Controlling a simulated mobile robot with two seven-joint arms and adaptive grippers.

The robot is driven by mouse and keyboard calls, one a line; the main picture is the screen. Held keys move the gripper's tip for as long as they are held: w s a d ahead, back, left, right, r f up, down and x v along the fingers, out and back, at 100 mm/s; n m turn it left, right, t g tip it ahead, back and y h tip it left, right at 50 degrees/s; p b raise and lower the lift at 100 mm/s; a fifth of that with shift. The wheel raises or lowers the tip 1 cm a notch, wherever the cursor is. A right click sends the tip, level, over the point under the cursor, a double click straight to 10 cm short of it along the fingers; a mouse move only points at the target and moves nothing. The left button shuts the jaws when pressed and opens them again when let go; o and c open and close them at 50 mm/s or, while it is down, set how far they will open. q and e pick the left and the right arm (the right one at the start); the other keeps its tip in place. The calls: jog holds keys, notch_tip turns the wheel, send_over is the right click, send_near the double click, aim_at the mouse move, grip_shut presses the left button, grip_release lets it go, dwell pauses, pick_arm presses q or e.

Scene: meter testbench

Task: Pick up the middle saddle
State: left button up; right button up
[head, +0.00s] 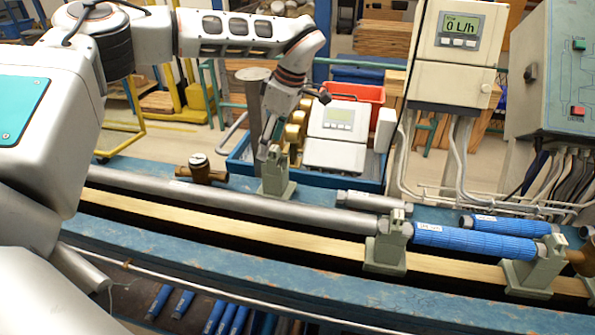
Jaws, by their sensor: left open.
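Three grey-green saddles show in the head view. One saddle (276,185) stands upright on the blue bench behind the long grey pipe. The saddle between the other two in the picture (386,250) stands on the rail, at the joint of the grey pipe and a blue pipe. The third saddle (535,272) stands on the rail at the right end of that blue pipe. My left gripper (269,152) is open, pointing down at the top of the leftmost saddle. Its fingers overlap that saddle's upper part; I cannot tell whether they touch it. My right gripper is out of view.
The long grey pipe (230,202) and blue pipe (470,241) lie along the rail. A brass fitting (201,170), a short grey pipe (370,201) and another blue pipe (505,226) lie behind. A blue crate (345,181) with meters stands behind the leftmost saddle.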

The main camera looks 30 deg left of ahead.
aim_at(270, 162)
pick_arm(q)
jog(key=shift+w+d, duration=0.25)
jog(key=shift+w, duration=0.2)
jog(key=shift+d+p+x, duration=0.2)
jog(key=shift+p+x, duration=0.05)
jog(key=shift+x, duration=1.7)
jog(key=shift+d+p+x, duration=0.2)
jog(key=shift+x, duration=1.7)
jog(key=shift+s+f, duration=0.1)
jog(key=shift+s, duration=0.05)
jog(key=c, duration=1.5)
grip_shut()
